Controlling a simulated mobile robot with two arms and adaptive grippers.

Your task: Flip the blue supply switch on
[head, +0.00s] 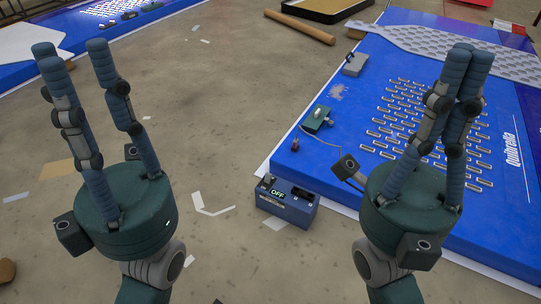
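The blue supply box (286,208) stands on the concrete floor at the front left edge of the blue panel. A small lit label on its top reads OFF in green. A dark part shows on the top right of the box and a small light piece on the top left; which one is the switch is too small to tell. My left gripper (72,50) is raised left of the box, open and empty, with its fingers spread. My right gripper (467,52) is raised right of the box over the panel, its fingers together with nothing between them. Neither gripper touches the box.
The blue panel (350,185) with rows of small LED modules lies at right. A small green box (317,119) with a wire and a grey box (355,64) sit on it. A cardboard tube (300,27) lies behind.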

